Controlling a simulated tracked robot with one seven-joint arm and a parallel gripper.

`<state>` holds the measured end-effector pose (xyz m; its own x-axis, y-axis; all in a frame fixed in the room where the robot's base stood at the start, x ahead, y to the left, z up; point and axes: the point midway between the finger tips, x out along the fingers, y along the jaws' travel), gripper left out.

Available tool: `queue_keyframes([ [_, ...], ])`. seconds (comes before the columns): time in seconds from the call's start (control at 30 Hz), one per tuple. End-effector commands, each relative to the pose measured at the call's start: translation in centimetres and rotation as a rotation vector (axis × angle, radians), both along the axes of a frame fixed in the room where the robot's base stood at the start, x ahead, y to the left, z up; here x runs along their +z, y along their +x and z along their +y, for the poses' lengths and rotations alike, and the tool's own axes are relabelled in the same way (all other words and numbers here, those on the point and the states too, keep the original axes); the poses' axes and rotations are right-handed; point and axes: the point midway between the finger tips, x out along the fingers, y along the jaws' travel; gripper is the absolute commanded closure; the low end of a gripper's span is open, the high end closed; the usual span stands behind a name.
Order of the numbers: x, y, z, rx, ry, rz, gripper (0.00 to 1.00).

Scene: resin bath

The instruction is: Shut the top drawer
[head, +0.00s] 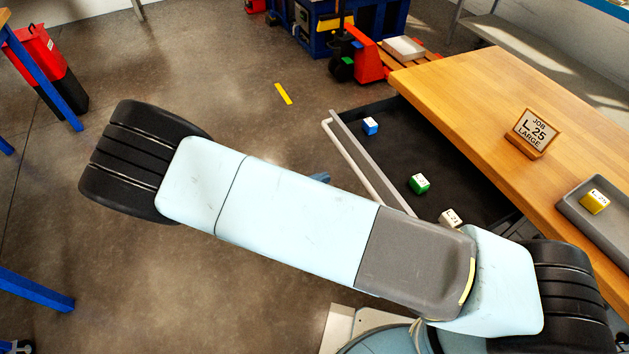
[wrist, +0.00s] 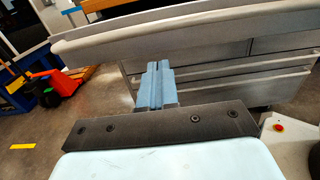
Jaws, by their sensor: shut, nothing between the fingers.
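The top drawer (head: 343,133) stands pulled out from the wooden bench (head: 480,85), its dark inside open to view. Its pale handle bar (head: 352,165) runs along the front. In the wrist view the handle bar (wrist: 130,37) and grey drawer front (wrist: 205,46) cross the upper picture. My gripper (wrist: 157,68) is shut and empty, its blue fingers pointing at the drawer front from below the bar in the picture. I cannot tell whether they touch it. In the head view my arm hides most of my gripper and the drawer's near corner.
A blue block (head: 370,126), a green block (head: 419,184) and a white block (head: 451,217) lie in the drawer. A sign (head: 534,132) and a grey tray (head: 574,205) with a yellow block (head: 595,201) are on the bench. Closed lower drawers (wrist: 215,87) show beneath. Floor left of the drawer is clear.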

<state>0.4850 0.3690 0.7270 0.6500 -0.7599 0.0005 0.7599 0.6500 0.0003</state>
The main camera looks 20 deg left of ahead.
Motion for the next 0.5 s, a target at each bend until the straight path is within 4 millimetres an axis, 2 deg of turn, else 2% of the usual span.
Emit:
queue_keyframes([
  [0.2, 0.0, 2.6, -3.1, -0.002, -0.003, 0.001, 1.00],
  [0.5, 0.0, 5.4, -6.4, 0.000, -0.001, 0.000, 1.00],
])
